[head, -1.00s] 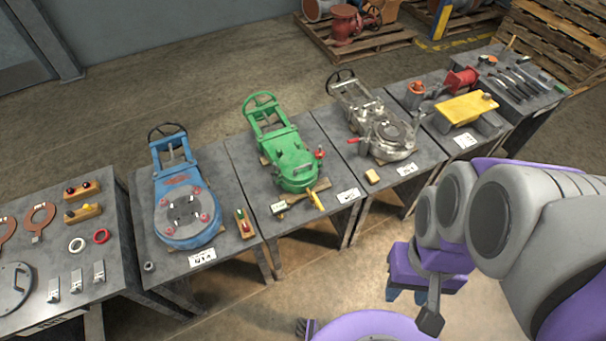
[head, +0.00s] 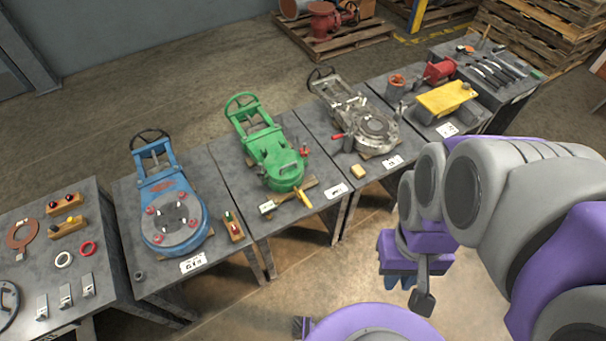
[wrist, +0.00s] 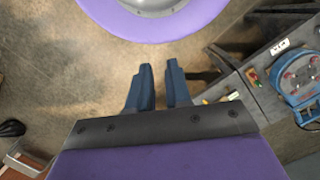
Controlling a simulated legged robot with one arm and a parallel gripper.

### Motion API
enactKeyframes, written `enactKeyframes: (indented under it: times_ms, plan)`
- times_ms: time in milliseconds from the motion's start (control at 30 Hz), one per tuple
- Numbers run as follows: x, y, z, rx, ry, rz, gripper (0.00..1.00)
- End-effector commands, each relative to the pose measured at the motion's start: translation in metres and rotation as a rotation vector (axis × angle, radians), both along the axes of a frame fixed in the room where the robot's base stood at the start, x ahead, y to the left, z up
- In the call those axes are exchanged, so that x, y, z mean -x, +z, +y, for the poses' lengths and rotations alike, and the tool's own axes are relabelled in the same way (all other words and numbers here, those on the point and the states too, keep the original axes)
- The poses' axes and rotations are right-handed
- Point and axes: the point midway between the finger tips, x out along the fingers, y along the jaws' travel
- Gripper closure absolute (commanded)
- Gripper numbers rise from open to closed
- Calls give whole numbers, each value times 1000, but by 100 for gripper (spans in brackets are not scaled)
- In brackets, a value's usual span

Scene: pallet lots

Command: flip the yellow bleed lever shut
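The yellow lever (head: 304,198) sticks out at the front of the green valve (head: 281,162), near the front edge of its grey bench. It points forward and slightly right, beside a wooden block. Too small to tell its exact seating. My gripper (wrist: 160,82) shows two blue fingers with a narrow empty gap between them in the wrist view, over bare floor. In the head view my gripper hangs in front of the benches, right of and well apart from the lever, its fingers partly hidden by my wrist.
A blue valve (head: 171,212) stands on the bench to the left, and a bare metal valve (head: 370,124) on the bench to the right. A red-handled part (head: 304,151) is on the green valve's right side. A white tag (head: 337,190) lies near the lever.

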Motion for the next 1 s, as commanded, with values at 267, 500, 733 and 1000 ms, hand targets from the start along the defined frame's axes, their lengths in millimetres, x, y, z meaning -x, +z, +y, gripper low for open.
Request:
enactKeyframes:
  times_ms: [267,500,733,1000]
  plan:
    - [-45,-4,-11,89,143,61,100]
    - [-91,-13,-14,179,293,116,100]
    - [-137,-27,-9,265,446,167,100]
    - [-189,-51,8,368,633,224,100]
